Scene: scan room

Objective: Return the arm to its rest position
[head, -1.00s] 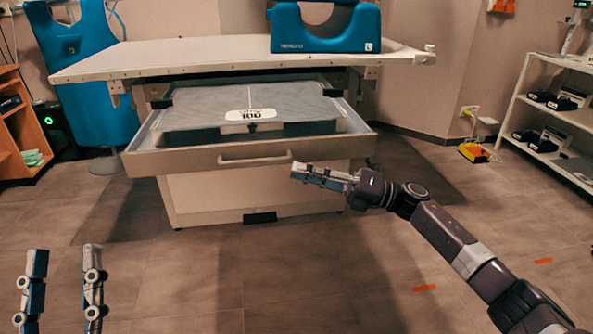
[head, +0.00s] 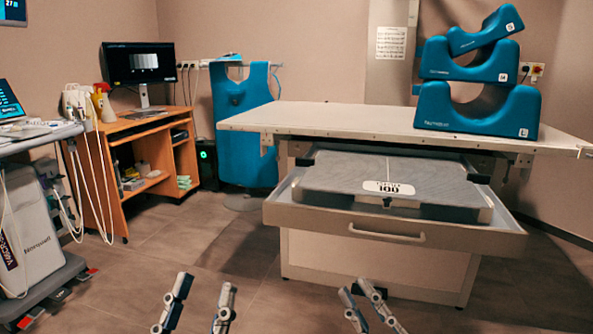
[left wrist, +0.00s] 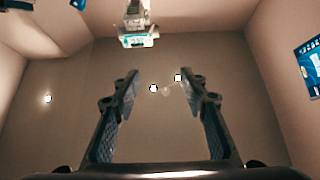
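My left gripper (head: 197,292) is low in the head view, its two fingers apart with only floor between them. My right gripper (head: 352,286) is at the bottom, right of the left one. Its two fingers point up the picture, seen at an angle, with a narrow gap and nothing between them. The rest of the right arm is out of view. Both grippers appear in front of the table, apart from it.
A white table (head: 330,118) carries stacked blue cushions (head: 470,108). Its drawer (head: 330,217) stands open with a grey pad (head: 350,175) inside. A wooden desk (head: 140,125), a blue apron (head: 240,115) and a wheeled machine (head: 35,235) stand to the left. Floor (head: 215,260) before the table is clear.

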